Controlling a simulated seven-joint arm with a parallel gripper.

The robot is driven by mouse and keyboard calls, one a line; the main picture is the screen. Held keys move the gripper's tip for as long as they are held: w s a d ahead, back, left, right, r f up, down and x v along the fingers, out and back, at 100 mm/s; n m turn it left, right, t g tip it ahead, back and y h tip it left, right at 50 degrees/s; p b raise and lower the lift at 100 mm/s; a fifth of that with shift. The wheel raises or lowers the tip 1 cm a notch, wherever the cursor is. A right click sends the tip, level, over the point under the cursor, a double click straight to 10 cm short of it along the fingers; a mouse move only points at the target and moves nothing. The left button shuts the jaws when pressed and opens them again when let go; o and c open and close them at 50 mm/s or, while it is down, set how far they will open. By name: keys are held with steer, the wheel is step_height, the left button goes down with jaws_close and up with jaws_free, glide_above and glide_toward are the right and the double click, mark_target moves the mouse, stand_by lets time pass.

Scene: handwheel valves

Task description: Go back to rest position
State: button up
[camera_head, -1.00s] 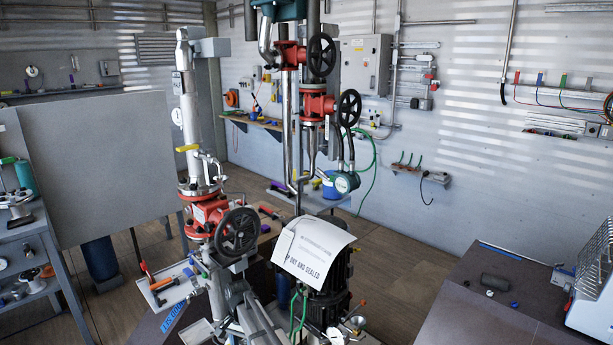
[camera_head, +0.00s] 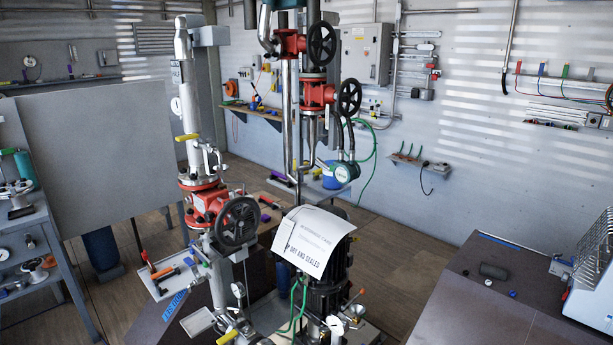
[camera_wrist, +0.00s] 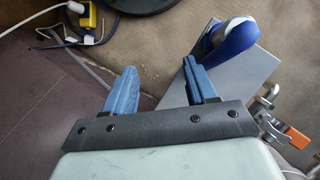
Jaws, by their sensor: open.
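My gripper (camera_wrist: 160,70) shows in the wrist view with its two blue fingers spread wide and nothing between them. I cannot make it out in the head view. A red valve with a dark handwheel (camera_head: 237,221) sits low on the left pipe in the head view. Two more red valves with black handwheels, an upper one (camera_head: 321,44) and a lower one (camera_head: 349,97), sit on the pipes at the back. No handwheel can be identified for certain near the fingers.
In the wrist view, a blue-and-white object (camera_wrist: 232,40) lies on a grey plate (camera_wrist: 255,72) beyond the right finger. A yellow connector (camera_wrist: 88,20) with cables is at upper left. In the head view, a paper sign (camera_head: 308,240) covers a black motor; a dark bench (camera_head: 490,300) stands right.

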steer(key=s+d, duration=0.2)
steer(key=s, duration=0.8)
steer(key=s+d+f+n+g, duration=0.1)
steer(key=s+d, duration=0.1)
steer(key=s, duration=0.8)
steer(key=shift+s+d+y, duration=0.15)
steer(key=shift+s+y, duration=0.1)
steer(key=shift+y, duration=0.15)
steer(key=shift+o, duration=0.2)
